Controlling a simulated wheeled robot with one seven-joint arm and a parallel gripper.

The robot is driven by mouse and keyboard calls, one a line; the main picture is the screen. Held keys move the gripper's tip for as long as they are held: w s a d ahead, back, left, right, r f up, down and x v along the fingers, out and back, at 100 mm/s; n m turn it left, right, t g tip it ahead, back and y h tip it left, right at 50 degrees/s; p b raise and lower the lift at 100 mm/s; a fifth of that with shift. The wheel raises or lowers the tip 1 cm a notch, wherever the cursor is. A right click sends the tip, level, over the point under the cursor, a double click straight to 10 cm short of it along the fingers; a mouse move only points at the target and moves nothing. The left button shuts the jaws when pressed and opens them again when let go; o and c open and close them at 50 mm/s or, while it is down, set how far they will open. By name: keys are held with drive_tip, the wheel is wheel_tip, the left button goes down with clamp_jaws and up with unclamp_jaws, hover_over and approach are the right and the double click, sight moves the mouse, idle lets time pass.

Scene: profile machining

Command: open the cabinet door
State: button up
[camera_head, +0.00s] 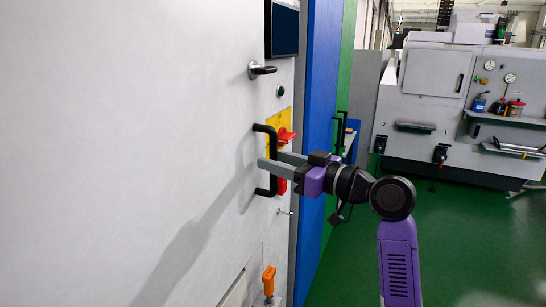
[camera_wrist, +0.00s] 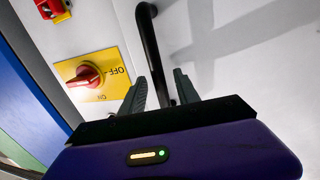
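The cabinet door is a large white panel (camera_head: 130,120) filling the left of the head view. Its black bar handle (camera_head: 274,143) stands upright near the door's right edge. The handle also shows in the wrist view (camera_wrist: 149,42), running down between my fingers. My gripper (camera_head: 269,159) is at the handle's middle height, with one grey finger on each side of the bar. In the wrist view my gripper (camera_wrist: 160,77) is open, with a gap visible between the bar and each finger.
A red rotary switch on a yellow plate (camera_wrist: 110,68) sits close beside the handle. A blue panel (camera_head: 318,110) stands to the right. Green floor (camera_head: 460,240) is open at right.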

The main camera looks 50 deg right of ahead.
drive_tip(key=shift+w, duration=0.5)
drive_tip(key=shift+c, duration=0.2)
clamp_jaws()
idle(1.0)
